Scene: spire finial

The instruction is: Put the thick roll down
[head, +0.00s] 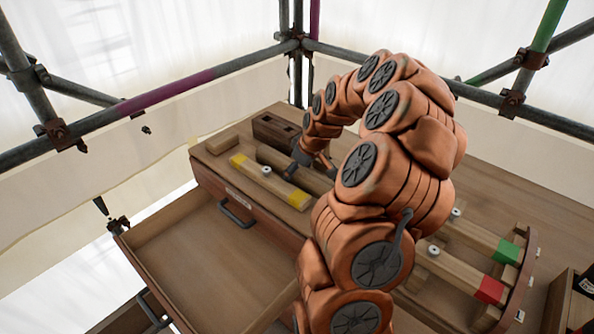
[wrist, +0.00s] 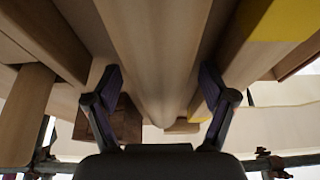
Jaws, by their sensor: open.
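The thick roll, a long pale-brown cylinder (wrist: 155,55), runs through the middle of the wrist view. It lies on the wooden bench top. In the head view its near part (head: 316,181) shows beside the yellow-ended bar (head: 268,181). My gripper (wrist: 160,85) is open, with one finger on each side of the roll. In the head view my gripper (head: 301,160) is low over the roll, partly hidden by my arm. Whether the fingers touch the roll I cannot tell.
A dark wooden block (head: 275,131) stands behind the roll. An open empty drawer (head: 205,262) juts out at the front left. Bars with green (head: 507,252) and red (head: 490,290) ends lie at the right. Scaffold poles (head: 190,82) surround the bench.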

